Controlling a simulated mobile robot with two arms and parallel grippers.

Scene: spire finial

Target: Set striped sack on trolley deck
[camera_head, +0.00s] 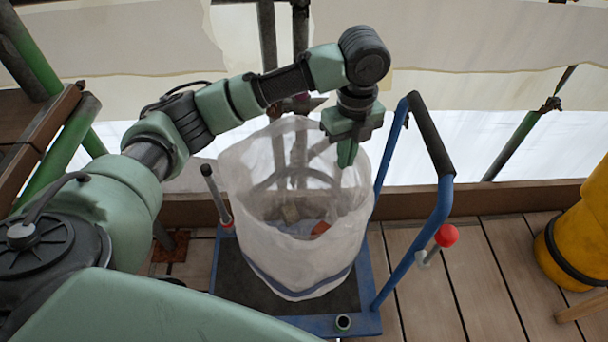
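The striped sack (300,262) is a tall, whitish, see-through bag with a blue stripe near its base. It stands upright on the trolley deck (238,280), a dark platform with a blue frame. Its mouth is open, and some grey and orange-red pieces show inside. My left gripper (347,155) points down at the right part of the sack's mouth. Its fingers show as one narrow green shape, so I cannot tell whether they are open or shut, or whether they touch the sack's rim. My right gripper is not in view.
The trolley's blue handle (413,245) with a black grip rises at the right of the sack, beside a red knob (447,236). A yellow object (580,245) stands at the far right. Plank floor (490,280) is clear between them. A low wooden board (490,198) runs behind.

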